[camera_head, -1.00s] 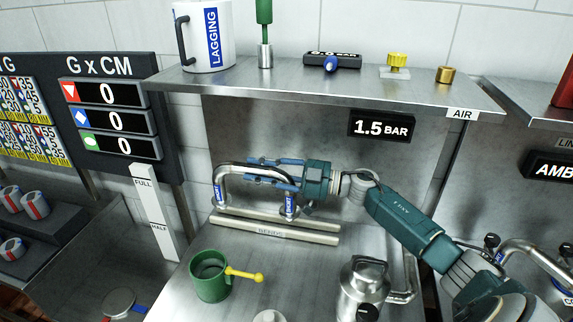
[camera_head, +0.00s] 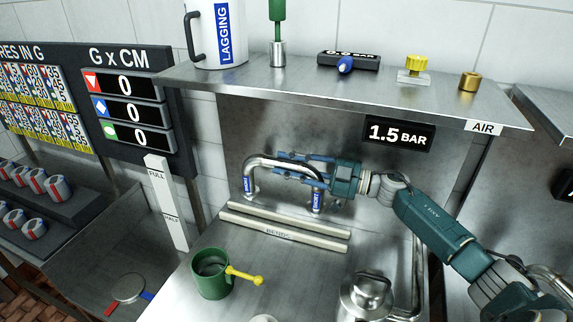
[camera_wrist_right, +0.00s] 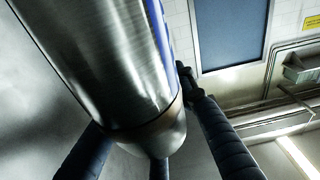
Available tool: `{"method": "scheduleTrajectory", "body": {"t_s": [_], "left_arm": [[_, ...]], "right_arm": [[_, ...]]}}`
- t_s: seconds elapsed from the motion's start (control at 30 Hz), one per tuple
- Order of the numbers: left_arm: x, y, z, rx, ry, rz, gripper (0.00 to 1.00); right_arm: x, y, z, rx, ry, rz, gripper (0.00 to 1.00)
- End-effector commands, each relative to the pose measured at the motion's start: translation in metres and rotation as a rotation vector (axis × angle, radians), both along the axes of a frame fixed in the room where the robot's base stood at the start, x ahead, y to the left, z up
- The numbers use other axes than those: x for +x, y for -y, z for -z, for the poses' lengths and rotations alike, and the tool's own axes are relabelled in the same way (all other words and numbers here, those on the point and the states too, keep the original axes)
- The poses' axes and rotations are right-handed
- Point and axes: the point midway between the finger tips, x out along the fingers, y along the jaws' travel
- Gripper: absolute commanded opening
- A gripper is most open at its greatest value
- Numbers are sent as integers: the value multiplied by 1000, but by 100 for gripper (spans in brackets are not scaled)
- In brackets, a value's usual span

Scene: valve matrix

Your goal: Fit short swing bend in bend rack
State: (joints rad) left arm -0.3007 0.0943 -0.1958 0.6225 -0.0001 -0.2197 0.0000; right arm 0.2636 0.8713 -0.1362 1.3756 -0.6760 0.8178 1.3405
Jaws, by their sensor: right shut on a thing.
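The short swing bend (camera_head: 264,161) is a shiny U-shaped metal pipe with blue labels on its two downturned legs. My right gripper (camera_head: 284,164) is shut on its upper part, with blue fingers lying along the pipe. The bend is upright, its legs just above or behind the back rail of the bend rack (camera_head: 285,233); I cannot tell if they touch it. The rack is two pale parallel rails marked BENDS on the steel bench. In the right wrist view the metal pipe (camera_wrist_right: 105,60) fills much of the picture between dark fingers (camera_wrist_right: 160,160). My left gripper is not in view.
A green mug (camera_head: 210,275) with a yellow handle stands in front of the rack. A metal pot (camera_head: 366,298) stands at the front right. A steel shelf (camera_head: 350,92) with small items overhangs the back. A white gauge post (camera_head: 166,203) stands left.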

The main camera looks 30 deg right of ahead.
Motion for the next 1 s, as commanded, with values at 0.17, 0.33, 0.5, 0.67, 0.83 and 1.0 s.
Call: {"method": "scheduleTrajectory", "body": {"t_s": [0.17,0.33,0.5,0.67,0.83,1.0], "left_arm": [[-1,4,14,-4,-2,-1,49],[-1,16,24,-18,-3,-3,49],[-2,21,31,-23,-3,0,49],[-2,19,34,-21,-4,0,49],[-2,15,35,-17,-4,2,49],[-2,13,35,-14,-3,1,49]], "right_arm": [[0,-1,20,4,-1,-1,0],[0,-1,36,3,0,-1,0],[0,0,47,4,1,0,0],[0,0,53,3,2,0,0],[0,0,54,3,2,0,0],[0,0,54,3,2,0,0]]}}
